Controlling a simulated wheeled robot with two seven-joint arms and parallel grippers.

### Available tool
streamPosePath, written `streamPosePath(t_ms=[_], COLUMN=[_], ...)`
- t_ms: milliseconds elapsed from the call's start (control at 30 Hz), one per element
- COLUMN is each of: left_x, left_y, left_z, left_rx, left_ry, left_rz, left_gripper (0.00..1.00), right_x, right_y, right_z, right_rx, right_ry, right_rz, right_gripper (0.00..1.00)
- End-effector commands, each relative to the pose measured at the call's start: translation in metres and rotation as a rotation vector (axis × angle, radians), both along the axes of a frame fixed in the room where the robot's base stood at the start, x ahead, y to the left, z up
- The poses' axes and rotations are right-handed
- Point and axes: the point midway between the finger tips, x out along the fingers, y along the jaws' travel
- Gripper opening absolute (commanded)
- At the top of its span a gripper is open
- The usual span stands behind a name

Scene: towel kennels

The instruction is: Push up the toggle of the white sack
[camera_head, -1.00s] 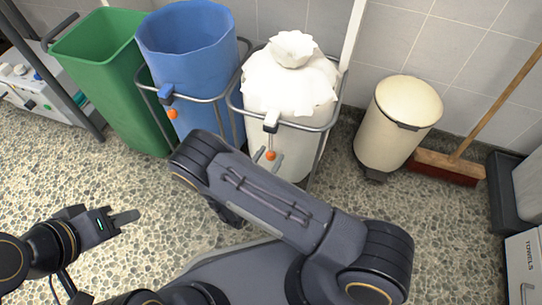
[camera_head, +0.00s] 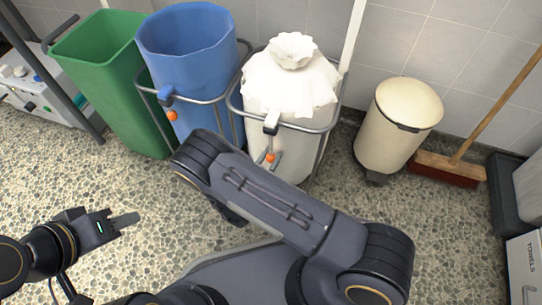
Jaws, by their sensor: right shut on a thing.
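The white sack (camera_head: 288,92) hangs in a grey metal hoop frame, its top gathered into a crinkled tuft (camera_head: 292,50). A white clip sits on the front of the hoop. Below it hangs the orange toggle (camera_head: 270,157). My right gripper (camera_head: 269,160) is at the toggle and shut on it, its fingertips showing on either side. The rest of that gripper is hidden behind my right arm. My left gripper (camera_head: 124,220) is over the floor at lower left, away from the sack, with nothing seen in it. It is seen edge-on, so its opening is unclear.
A blue sack (camera_head: 192,60) with its own orange toggle (camera_head: 172,115) hangs open to the left, beside a green bin (camera_head: 115,80). The pebbled floor around my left gripper is clear.

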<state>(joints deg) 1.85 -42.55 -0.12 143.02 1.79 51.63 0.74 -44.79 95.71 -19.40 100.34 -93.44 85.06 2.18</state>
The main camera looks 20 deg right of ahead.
Motion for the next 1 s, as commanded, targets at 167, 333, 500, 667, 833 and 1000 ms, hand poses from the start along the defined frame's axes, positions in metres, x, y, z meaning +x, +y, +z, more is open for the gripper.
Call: streamPosePath(t_ms=[167, 333, 500, 667, 833, 1000], left_x=[0.0, 0.0, 0.0, 0.0, 0.0, 0.0], left_y=[0.0, 0.0, 0.0, 0.0, 0.0, 0.0], left_z=[-0.01, -0.009, -0.009, -0.009, -0.006, 0.003], left_rx=[0.0, 0.0, 0.0, 0.0, 0.0, 0.0], left_ry=[0.001, 0.0, 0.0, 0.0, 0.0, 0.0], left_rz=[0.0, 0.0, 0.0, 0.0, 0.0, 0.0], left_gripper=[0.36, 0.36, 0.36, 0.36, 0.36, 0.36], right_x=[0.0, -0.001, -0.001, 0.0, -0.003, -0.021], right_y=[0.0, 0.0, 0.0, 0.0, 0.003, 0.02], right_z=[-0.013, -0.014, -0.014, -0.013, -0.011, -0.01], right_rx=[0.002, 0.005, 0.003, 0.002, 0.001, 0.001], right_ry=[0.002, 0.007, 0.005, 0.004, 0.003, 0.003], right_rz=[0.001, 0.001, 0.001, 0.001, 0.003, 0.005], right_gripper=[0.0, 0.0, 0.5, 0.5, 0.5, 0.5])
